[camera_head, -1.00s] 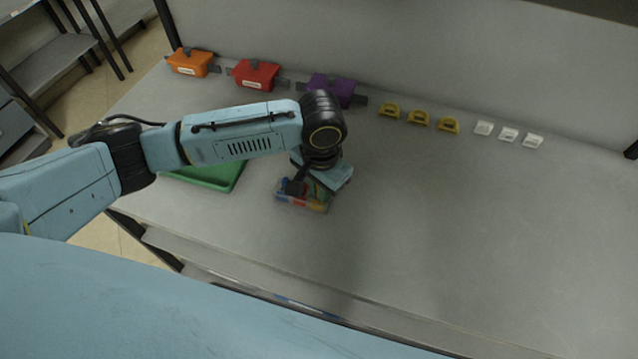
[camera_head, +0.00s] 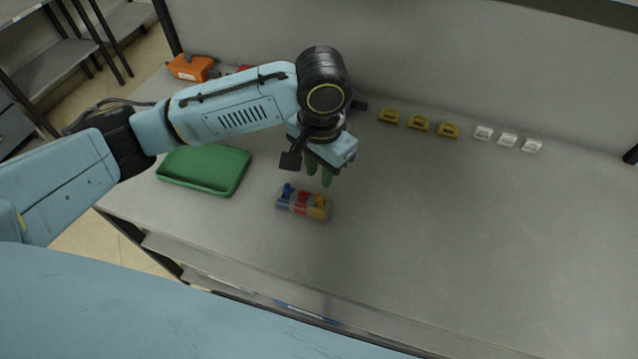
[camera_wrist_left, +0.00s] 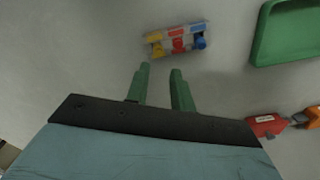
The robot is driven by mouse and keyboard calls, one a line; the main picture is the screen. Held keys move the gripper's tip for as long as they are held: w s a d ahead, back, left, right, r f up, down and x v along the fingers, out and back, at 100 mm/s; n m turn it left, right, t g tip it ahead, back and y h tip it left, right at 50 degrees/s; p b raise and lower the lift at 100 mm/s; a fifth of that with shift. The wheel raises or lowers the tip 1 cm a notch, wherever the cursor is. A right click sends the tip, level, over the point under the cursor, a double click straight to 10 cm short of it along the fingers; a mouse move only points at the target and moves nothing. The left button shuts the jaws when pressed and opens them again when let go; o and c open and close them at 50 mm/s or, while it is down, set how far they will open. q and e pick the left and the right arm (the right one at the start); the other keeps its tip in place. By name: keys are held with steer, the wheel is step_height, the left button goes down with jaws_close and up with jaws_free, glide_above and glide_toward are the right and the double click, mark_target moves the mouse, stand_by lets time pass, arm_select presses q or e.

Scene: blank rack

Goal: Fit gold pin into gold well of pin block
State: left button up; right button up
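The pin block (camera_head: 304,214) stands on the grey bench, a small clear-grey block with blue, red and gold sections. Coloured pieces show on top: blue (camera_head: 288,190), red (camera_head: 303,197) and gold (camera_head: 320,201). In the left wrist view the block (camera_wrist_left: 177,38) lies beyond the fingertips, with a gold piece (camera_wrist_left: 157,49) at its left end; how deep it sits is too small to tell. My left gripper (camera_head: 318,182) is above and behind the block, apart from it. Its green fingers (camera_wrist_left: 159,71) are open with nothing between them. My right gripper is not in view.
A green tray (camera_head: 205,170) lies left of the block. An orange box (camera_head: 188,67) and a mostly hidden red box (camera_wrist_left: 266,125) stand at the back left. Gold holders (camera_head: 417,124) and white holders (camera_head: 508,140) line the back. The bench's right side is clear.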

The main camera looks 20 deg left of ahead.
arm_select(q)
steer(key=shift+r, duration=2.2)
